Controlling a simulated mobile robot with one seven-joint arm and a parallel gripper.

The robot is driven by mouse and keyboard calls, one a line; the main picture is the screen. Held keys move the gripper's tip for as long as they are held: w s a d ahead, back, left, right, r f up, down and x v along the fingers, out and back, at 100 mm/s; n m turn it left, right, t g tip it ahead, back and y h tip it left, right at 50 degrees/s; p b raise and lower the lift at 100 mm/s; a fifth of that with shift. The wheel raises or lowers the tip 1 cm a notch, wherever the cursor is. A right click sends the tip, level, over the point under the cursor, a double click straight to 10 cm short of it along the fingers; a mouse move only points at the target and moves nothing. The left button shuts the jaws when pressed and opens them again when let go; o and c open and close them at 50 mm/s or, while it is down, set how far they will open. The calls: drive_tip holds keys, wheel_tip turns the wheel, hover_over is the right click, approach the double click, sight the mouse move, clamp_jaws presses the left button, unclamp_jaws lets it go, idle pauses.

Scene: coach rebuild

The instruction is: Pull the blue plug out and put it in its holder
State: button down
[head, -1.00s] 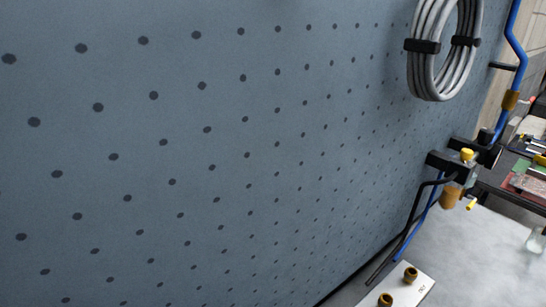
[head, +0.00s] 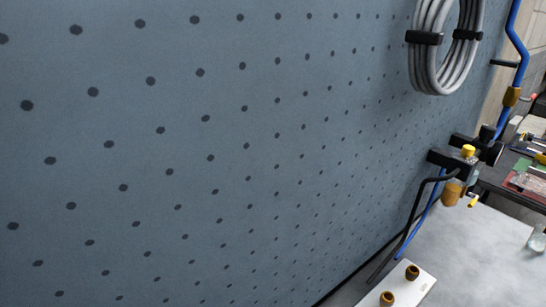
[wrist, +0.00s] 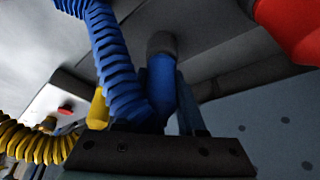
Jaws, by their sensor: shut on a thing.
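The blue plug (wrist: 161,84) shows in the wrist view, with a ribbed blue hose (wrist: 113,65) running up and left from it. My gripper (wrist: 162,100) is shut on the plug, with its dark body along the bottom of the view. The plug's upper end meets a dark grey round collar (wrist: 162,45) under a grey surface; I cannot tell how deep it sits there. My gripper does not show in the head view. I cannot make out the plug's holder in either view.
In the wrist view a yellow plug (wrist: 98,109) and ribbed yellow hose (wrist: 38,142) are at left, and a red part (wrist: 292,25) is at upper right. The head view shows a pegboard wall (head: 200,150), a grey cable coil (head: 428,45) and a white plate (head: 413,292) with brass fittings.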

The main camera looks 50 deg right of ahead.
drive_tip(key=shift+f, duration=0.3)
drive_tip(key=shift+c, duration=2.1)
unclamp_jaws()
drive_tip(key=b+v, duration=0.1)
drive_tip(key=v, duration=1.2)
